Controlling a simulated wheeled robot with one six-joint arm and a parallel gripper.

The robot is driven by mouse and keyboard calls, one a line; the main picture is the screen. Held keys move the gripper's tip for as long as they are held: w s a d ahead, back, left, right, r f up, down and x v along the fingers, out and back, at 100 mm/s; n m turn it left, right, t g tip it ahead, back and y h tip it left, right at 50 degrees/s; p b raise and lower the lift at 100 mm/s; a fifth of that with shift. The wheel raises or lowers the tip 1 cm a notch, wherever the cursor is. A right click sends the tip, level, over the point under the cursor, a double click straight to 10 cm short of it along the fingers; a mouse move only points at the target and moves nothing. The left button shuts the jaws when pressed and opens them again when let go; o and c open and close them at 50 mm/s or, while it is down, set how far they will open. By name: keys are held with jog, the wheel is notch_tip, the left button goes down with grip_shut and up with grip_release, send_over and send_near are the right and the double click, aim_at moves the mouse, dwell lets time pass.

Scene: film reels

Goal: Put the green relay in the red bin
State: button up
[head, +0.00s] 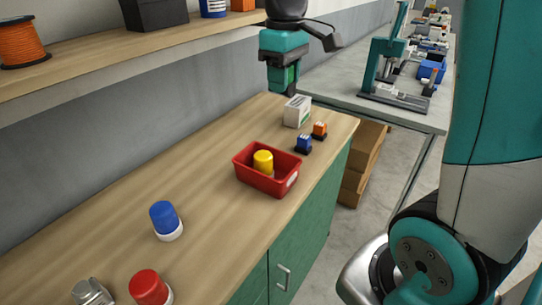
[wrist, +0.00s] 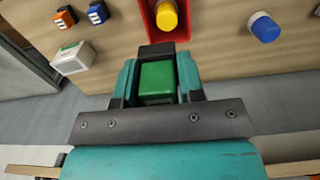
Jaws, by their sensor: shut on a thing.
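My gripper (head: 284,88) is shut on the green relay (wrist: 158,80), held in the air above the back of the wooden counter. In the wrist view the relay sits between the two teal fingers of my gripper (wrist: 157,75). In the head view the relay (head: 281,78) is mostly hidden by the fingers. The red bin (head: 268,183) stands on the counter, in front of and below my gripper. A yellow-capped thing (head: 263,160) is in the bin. The bin also shows at the top of the wrist view (wrist: 182,32).
A white box (head: 297,110), a blue relay (head: 304,143) and an orange relay (head: 319,130) stand behind the bin. A blue-capped thing (head: 165,220) and a red-capped thing (head: 149,288) stand in front. A shelf (head: 130,60) overhangs the counter's left side.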

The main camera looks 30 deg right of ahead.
notch_tip(320, 180, down, 17)
jog(key=shift+a+p, duration=0.3)
jog(key=shift+p, duration=0.05)
jog(key=shift+w+f+b, duration=0.1)
jog(key=shift+f+b, duration=0.25)
jog(key=shift+f, duration=0.25)
jog(key=o, duration=0.9)
jog(key=shift+o, duration=0.2)
jog(key=shift+r, duration=0.1)
